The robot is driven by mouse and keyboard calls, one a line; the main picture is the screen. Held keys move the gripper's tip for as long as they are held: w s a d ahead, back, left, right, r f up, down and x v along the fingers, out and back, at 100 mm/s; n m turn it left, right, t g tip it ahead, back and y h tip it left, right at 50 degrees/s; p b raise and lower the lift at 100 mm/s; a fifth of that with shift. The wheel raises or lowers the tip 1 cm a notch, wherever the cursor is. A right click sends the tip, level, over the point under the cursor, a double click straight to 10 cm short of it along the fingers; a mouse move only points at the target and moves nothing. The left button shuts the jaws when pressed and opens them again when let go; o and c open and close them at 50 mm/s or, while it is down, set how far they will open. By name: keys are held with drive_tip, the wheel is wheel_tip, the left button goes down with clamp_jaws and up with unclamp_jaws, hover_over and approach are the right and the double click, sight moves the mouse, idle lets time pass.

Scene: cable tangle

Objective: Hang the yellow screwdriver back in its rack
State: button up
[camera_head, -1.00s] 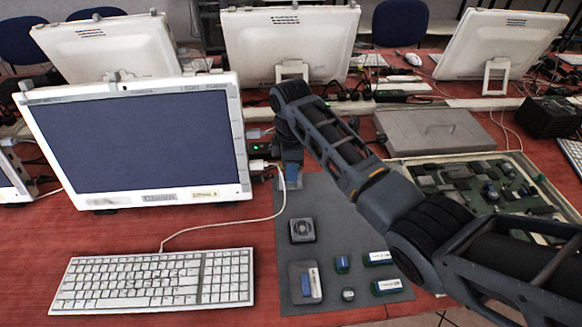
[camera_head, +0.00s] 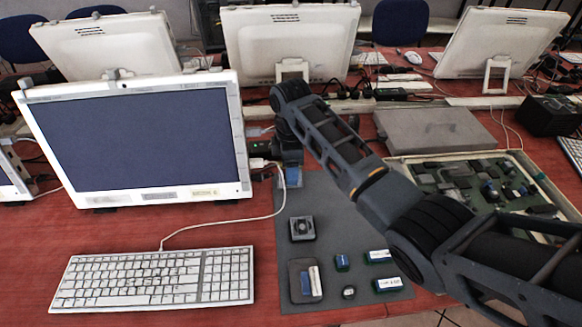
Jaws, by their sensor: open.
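My gripper (camera_head: 291,177) points down at the far left end of the grey mat (camera_head: 330,222), behind the black fan and beside the monitor's right edge. Its fingers are small and partly hidden by the wrist, so their gap is hard to see. A small blue patch shows at the fingertips; I cannot tell whether it is a separate thing. I see no yellow screwdriver and cannot make out a rack in this view.
A black fan (camera_head: 302,228), a dark tray (camera_head: 296,294) and several small modules lie on the mat. A monitor (camera_head: 140,140) and keyboard (camera_head: 155,277) stand left, with a white cable (camera_head: 222,224) between. A circuit board case (camera_head: 470,157) lies right, a grey box (camera_head: 435,128) behind.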

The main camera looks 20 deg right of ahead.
wheel_tip(320, 180, up, 8)
drive_tip(key=shift+f, duration=0.1)
idle(0.4)
wheel_tip(320, 180, up, 6)
drive_tip(key=p, duration=0.5)
idle(0.4)
drive_tip(key=shift+s, duration=0.1)
idle(0.3)
